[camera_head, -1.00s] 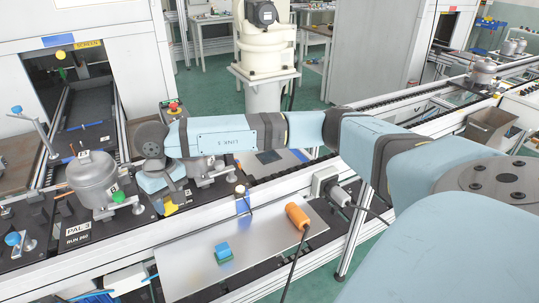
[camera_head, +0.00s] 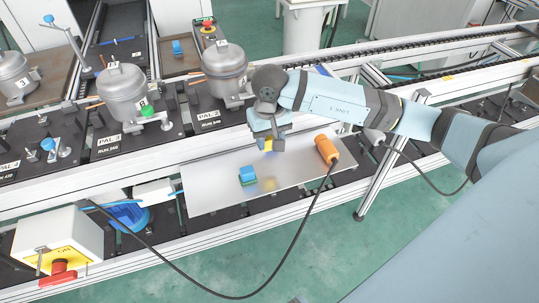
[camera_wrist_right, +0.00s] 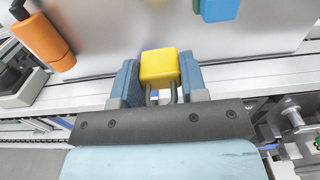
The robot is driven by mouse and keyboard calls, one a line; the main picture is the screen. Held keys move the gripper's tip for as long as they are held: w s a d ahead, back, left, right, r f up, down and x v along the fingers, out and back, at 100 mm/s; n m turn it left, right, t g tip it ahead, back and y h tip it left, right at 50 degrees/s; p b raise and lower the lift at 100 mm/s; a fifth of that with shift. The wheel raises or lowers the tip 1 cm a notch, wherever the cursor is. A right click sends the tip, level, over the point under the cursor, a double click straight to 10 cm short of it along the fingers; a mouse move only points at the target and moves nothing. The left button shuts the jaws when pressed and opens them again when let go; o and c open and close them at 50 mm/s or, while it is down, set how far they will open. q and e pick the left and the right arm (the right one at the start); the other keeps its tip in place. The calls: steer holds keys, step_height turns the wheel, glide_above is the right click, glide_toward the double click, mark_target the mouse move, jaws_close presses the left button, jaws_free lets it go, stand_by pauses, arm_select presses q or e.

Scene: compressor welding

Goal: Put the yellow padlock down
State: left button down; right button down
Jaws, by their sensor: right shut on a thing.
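The yellow padlock (camera_wrist_right: 160,67) is between the two blue-grey fingers of my right gripper (camera_wrist_right: 160,84) in the right wrist view, with its metal shackle toward the wrist. In the head view my right gripper (camera_head: 268,146) points down over the metal plate (camera_head: 210,185), near the plate's back edge. A small part of the padlock (camera_head: 268,145) shows there below the fingers. A faint yellow reflection lies on the plate, and the padlock looks held above it. My left gripper is not in view.
On the plate are a blue-and-green block (camera_head: 247,175) and an orange cylinder (camera_head: 326,149) with a black cable. Compressors (camera_head: 223,70) stand on pallets behind. The plate's left part is bare.

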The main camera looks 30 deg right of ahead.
mark_target(269, 166)
step_height(269, 166, down, 3)
steer(key=shift+r, duration=0.1)
step_height(269, 166, down, 4)
stand_by(0.4)
steer(key=shift+f, duration=0.2)
steer(key=c, duration=0.7)
jaws_free()
steer(key=shift+o, duration=0.2)
